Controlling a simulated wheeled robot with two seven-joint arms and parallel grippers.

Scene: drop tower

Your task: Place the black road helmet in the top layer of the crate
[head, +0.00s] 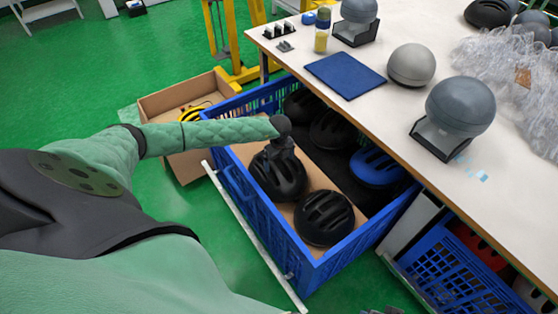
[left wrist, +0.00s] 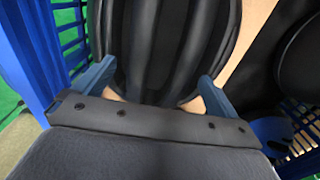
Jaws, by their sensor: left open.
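The blue crate (head: 243,203) stands beside the workbench. Two black helmets lie on cardboard in its near part: one (head: 279,182) under my left gripper (head: 283,148), the other (head: 324,218) nearer the front corner. My left gripper is open and reaches down at the first helmet. In the left wrist view the two fingers of the gripper (left wrist: 152,90) stand on either side of that ribbed black helmet (left wrist: 165,40). I cannot tell whether they touch it. Its far edge is partly hidden by my gripper. My right gripper is not in view.
Deeper in the crate are a blue helmet (head: 375,166) and dark helmets (head: 333,128). The bench (head: 385,105) overhangs the crate's far right side. A cardboard box (head: 170,100) stands left of the crate. Another blue crate (head: 440,275) is under the bench.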

